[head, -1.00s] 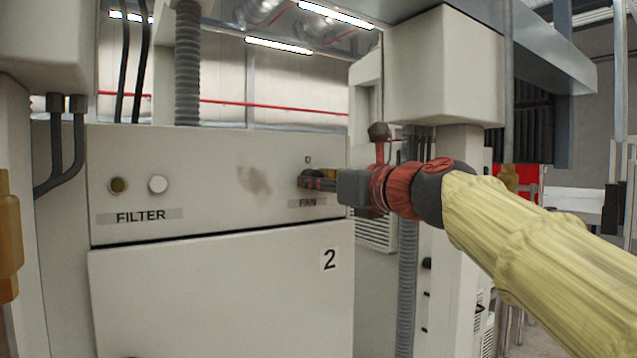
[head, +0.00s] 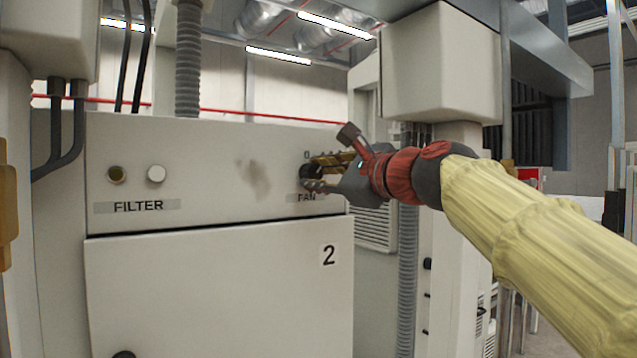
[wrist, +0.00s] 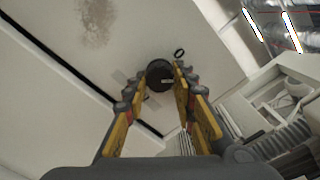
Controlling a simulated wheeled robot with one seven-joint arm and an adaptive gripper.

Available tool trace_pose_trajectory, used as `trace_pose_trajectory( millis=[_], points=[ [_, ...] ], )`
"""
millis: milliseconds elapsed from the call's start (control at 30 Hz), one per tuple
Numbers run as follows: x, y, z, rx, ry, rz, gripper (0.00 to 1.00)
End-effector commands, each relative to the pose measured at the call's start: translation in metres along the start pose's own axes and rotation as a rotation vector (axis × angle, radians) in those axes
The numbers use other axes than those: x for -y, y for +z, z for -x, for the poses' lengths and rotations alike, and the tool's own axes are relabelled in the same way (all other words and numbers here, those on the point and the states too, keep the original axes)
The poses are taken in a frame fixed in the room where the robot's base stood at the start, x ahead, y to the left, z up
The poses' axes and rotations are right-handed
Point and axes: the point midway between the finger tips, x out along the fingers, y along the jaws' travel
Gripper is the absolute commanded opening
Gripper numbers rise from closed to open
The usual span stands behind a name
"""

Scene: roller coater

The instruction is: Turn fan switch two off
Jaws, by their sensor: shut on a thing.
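The fan switch is a round black knob (head: 307,172) on the cabinet's upper panel, above the FAN label and below a "0" mark. My gripper (head: 312,173) reaches in from the right, with one yellow-brown finger above the knob and one below. In the wrist view, the knob (wrist: 159,74) is between the fingertips of my gripper (wrist: 157,82), which is shut on it. A small light mark shows on the knob's face. The "0" mark (wrist: 179,53) is to its upper right.
A dark button (head: 116,174) and a white button (head: 156,174) are above the FILTER label (head: 138,206) at left. A grey box (head: 441,65) on a column stands behind my arm at right.

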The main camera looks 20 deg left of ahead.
Motion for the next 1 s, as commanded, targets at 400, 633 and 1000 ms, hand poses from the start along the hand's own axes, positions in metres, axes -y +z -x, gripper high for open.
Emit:
trace_pose_trajectory(
  millis=[400, 633, 1000],
  points=[
    [-0.0006, -0.0013, -0.0004, 0.000, 0.001, 0.391, 0.01],
    [0.0001, -0.0007, -0.0002, 0.000, 0.001, 0.567, 0.01],
    [0.0010, 0.0000, -0.0004, 0.000, 0.001, 0.726, 0.01]
  ],
)
